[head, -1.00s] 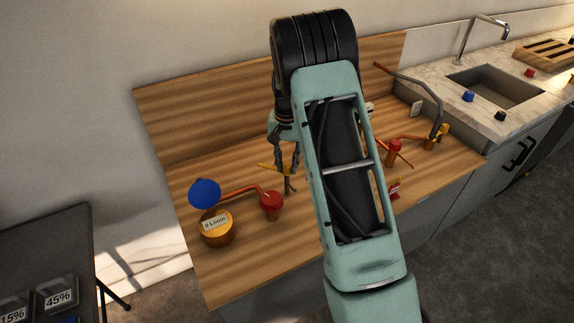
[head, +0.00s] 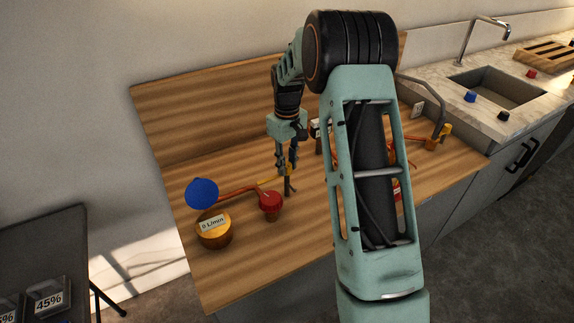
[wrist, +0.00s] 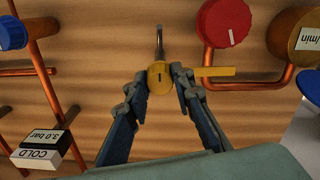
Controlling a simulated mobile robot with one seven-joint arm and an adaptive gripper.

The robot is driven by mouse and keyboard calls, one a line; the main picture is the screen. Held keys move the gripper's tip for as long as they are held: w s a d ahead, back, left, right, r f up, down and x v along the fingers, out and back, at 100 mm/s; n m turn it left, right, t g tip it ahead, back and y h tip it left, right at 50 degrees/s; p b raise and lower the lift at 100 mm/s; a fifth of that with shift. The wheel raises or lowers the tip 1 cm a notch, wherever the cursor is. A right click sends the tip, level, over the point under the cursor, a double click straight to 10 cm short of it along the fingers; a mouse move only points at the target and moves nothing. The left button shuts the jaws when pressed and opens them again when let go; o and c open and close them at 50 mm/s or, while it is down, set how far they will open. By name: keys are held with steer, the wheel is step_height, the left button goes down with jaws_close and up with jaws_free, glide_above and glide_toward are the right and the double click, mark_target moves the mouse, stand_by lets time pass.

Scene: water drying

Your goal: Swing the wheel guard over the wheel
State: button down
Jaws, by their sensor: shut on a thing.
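A yellow round piece with a dark slot (wrist: 160,80) sits between my gripper's fingertips (wrist: 163,76) in the wrist view. A flat yellow bar (wrist: 218,72) points right from near it, below a red wheel (wrist: 225,21) with a white mark. In the head view my gripper (head: 287,167) is low over the wooden counter, shut at this yellow fitting. The red wheel (head: 270,200) is to its lower left, uncovered. A blue disc (head: 202,193) stands tilted by the round L/min gauge (head: 213,229). I cannot tell surely which part is the wheel guard.
Copper pipes (wrist: 281,80) run around the fittings. A blue knob (wrist: 12,33) and a COLD 3.0 bar display (wrist: 42,150) are left in the wrist view. A sink (head: 498,91) is at the far right. The front left of the wooden counter (head: 235,275) is clear.

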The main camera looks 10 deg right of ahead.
steer(key=n, duration=0.6)
steer(key=shift+n, duration=0.3)
stand_by(0.4)
steer(key=c, duration=1.7)
jaws_free()
steer(key=shift+o, duration=0.2)
step_height(320, 180, up, 12)
